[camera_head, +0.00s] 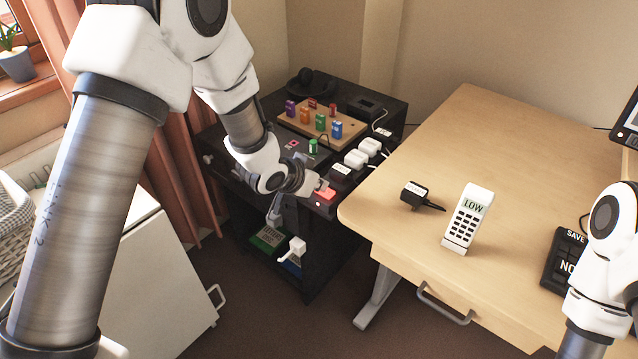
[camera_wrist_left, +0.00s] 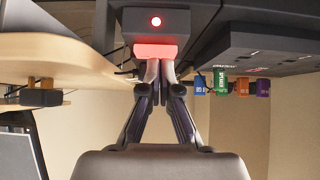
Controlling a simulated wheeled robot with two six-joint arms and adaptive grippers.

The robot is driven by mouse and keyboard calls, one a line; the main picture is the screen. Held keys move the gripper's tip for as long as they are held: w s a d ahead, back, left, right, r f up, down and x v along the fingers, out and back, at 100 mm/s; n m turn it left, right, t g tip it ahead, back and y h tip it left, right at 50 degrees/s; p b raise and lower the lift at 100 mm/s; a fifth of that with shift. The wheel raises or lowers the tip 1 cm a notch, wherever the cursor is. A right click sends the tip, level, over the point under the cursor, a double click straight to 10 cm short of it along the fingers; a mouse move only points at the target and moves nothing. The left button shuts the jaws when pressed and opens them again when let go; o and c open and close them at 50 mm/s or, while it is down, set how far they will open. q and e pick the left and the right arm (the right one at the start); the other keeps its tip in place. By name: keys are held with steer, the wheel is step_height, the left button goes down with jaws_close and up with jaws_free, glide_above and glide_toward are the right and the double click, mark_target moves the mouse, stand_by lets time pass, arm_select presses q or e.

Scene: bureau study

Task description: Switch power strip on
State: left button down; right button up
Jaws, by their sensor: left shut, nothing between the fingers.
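The black power strip (camera_head: 342,176) lies along the right edge of the dark cabinet, with white plugs (camera_head: 357,158) in it.
A wooden board (camera_head: 322,127) with several coloured blocks lies on the dark cabinet (camera_head: 385,103). The wooden desk (camera_head: 440,135) at right holds a black adapter (camera_head: 413,194) and a white handset (camera_head: 467,219) reading LOW.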

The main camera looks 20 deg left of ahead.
arm_select(q)
step_height(320, 180, up, 5)
steer(key=p, duration=0.5)
steer(key=shift+w+r, duration=0.1)
steer(key=shift+r, duration=0.05)
steer(key=v, duration=0.9)
steer(key=shift+s+f+b, duration=0.3)
steer(key=shift+s+f, duration=0.1)
steer(key=shift+a, duration=0.15)
steer(key=d+b, duration=0.1)
steer(key=b, duration=0.3)
steer(key=shift+s+d, duration=0.15)
steer(key=shift+d, duration=0.05)
steer(key=shift+f, duration=0.1)
